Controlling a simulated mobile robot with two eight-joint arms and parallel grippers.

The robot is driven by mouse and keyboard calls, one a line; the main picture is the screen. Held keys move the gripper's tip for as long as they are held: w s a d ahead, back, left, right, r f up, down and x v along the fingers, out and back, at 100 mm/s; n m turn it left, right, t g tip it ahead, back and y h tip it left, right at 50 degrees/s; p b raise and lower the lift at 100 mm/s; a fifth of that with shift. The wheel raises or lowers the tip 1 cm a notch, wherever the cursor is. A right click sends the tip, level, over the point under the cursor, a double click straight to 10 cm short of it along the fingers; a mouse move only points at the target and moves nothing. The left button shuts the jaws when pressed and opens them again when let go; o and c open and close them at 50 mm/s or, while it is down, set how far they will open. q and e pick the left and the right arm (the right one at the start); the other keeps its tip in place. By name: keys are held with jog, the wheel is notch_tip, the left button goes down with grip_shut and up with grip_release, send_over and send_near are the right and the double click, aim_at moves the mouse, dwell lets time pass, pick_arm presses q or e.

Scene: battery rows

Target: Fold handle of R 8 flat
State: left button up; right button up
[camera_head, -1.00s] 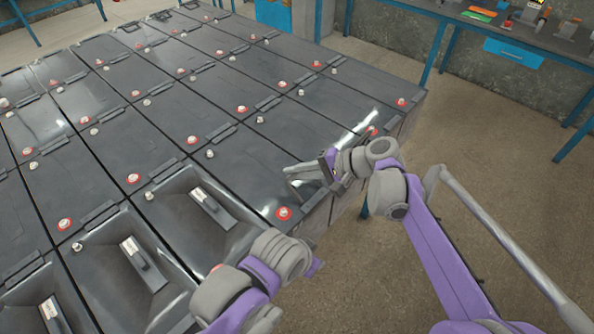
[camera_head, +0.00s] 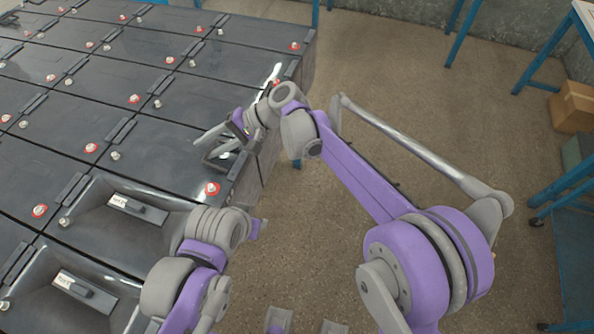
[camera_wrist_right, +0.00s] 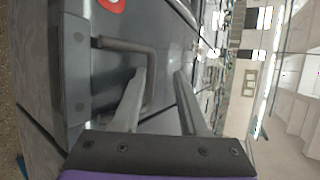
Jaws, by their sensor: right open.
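My right gripper (camera_head: 212,143) is open at the right-hand edge of the battery block, above a dark battery near a red-ringed terminal (camera_head: 212,189). In the right wrist view, its two grey fingers (camera_wrist_right: 160,75) are spread. A grey bent bar handle (camera_wrist_right: 130,45) stands out from the battery side there; the left-hand finger overlaps its far part, and I cannot tell whether they touch. No R 8 label is readable.
Dark batteries (camera_head: 95,90) fill the left side in rows. Recessed front batteries have labelled grips (camera_head: 137,208). The floor (camera_head: 420,110) right of the block is clear. A cardboard box (camera_head: 574,106) and blue bench legs (camera_head: 545,55) stand at the far right.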

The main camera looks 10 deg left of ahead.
jog(key=shift+d, duration=0.1)
jog(key=y, duration=0.1)
jog(key=d+r+y+b, duration=0.1)
jog(key=y, duration=0.1)
jog(key=shift+n, duration=0.4)
jog(key=y, duration=0.1)
jog(key=d+r+n+g+y+b, duration=0.1)
jog(key=y, duration=0.1)
jog(key=shift+s+d, duration=0.15)
jog(key=shift+d, duration=0.15)
jog(key=b+v, duration=0.1)
jog(key=v, duration=1)
jog(key=s+d+f+m+t+h, duration=0.1)
jog(key=s+d+f+t+h, duration=0.1)
jog(key=d, duration=0.4)
jog(key=s+d+f+m+t+h, duration=0.1)
jog(key=s+d+f+t+h, duration=0.2)
jog(key=d, duration=0.3)
jog(key=s+d+f+m+t+h, duration=0.1)
jog(key=s+d+f+t+h, duration=0.1)
jog(key=d, duration=0.5)
jog(key=s+h, duration=0.1)
jog(key=h, duration=0.1)
jog(key=shift+s+f+h+p, duration=0.2)
jog(key=shift+f+h+p, duration=0.05)
jog(key=shift+h+p, duration=0.15)
jog(key=shift+d, duration=0.15)
